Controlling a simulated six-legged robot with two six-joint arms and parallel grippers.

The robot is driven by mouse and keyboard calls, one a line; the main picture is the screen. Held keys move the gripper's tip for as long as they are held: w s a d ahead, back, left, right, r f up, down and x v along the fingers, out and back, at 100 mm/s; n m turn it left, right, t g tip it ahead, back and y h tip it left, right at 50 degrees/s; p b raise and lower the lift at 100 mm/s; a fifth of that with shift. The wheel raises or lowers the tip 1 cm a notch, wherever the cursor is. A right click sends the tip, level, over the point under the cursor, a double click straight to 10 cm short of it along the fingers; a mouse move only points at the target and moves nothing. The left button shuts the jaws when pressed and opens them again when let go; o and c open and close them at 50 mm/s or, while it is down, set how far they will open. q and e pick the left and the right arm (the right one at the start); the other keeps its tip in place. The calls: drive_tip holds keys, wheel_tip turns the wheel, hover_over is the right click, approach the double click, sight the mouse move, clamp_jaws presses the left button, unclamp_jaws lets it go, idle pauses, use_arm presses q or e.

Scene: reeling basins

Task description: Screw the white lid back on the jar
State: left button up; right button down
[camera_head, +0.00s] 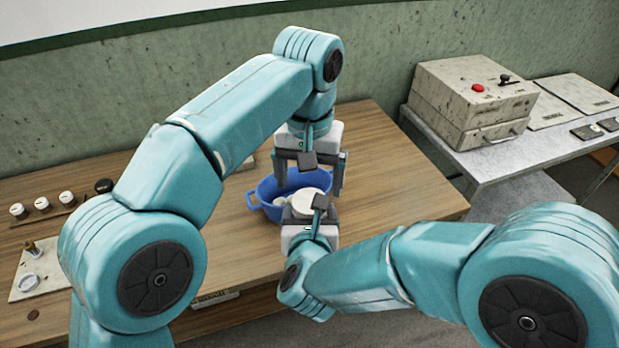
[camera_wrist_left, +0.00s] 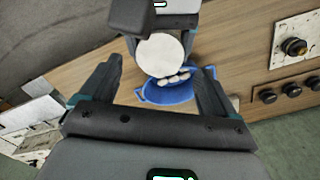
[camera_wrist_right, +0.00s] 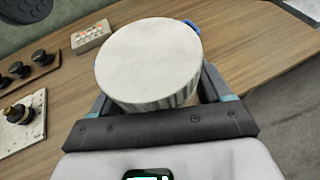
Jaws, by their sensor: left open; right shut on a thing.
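The white lid (camera_head: 305,203) is a round flat disc, level and near the front edge of the blue basin. In the right wrist view the lid (camera_wrist_right: 150,55) has a ribbed side and fills the space above my fingers. My right gripper (camera_head: 308,214) is shut just under it, on what seems to be the jar; the jar's body is hidden. My left gripper (camera_head: 310,182) points down above the lid, open and empty. In the left wrist view the lid (camera_wrist_left: 160,55) shows between its spread fingers, touching neither as far as I can tell.
A blue basin (camera_head: 264,200) with white lumps in it stands on the wooden table (camera_head: 390,185) just behind the lid. Knobs (camera_head: 42,204) and a plate with a brass fitting (camera_head: 38,270) are at the left. A metal bench (camera_head: 440,140) holds a control box (camera_head: 470,100) at the right.

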sight(310, 200)
use_arm(q)
drive_tip(key=r+n, duration=0.1)
drive_tip(key=n, duration=0.2)
drive_tip(key=shift+w+r, duration=0.1)
drive_tip(key=shift+r, duration=0.3)
drive_tip(key=r+n, duration=0.1)
drive_tip(key=n, duration=0.2)
drive_tip(key=shift+r, duration=0.35)
drive_tip(key=shift+f, duration=4.05)
drive_tip(key=c, duration=1.1)
drive_tip(key=m, duration=0.6)
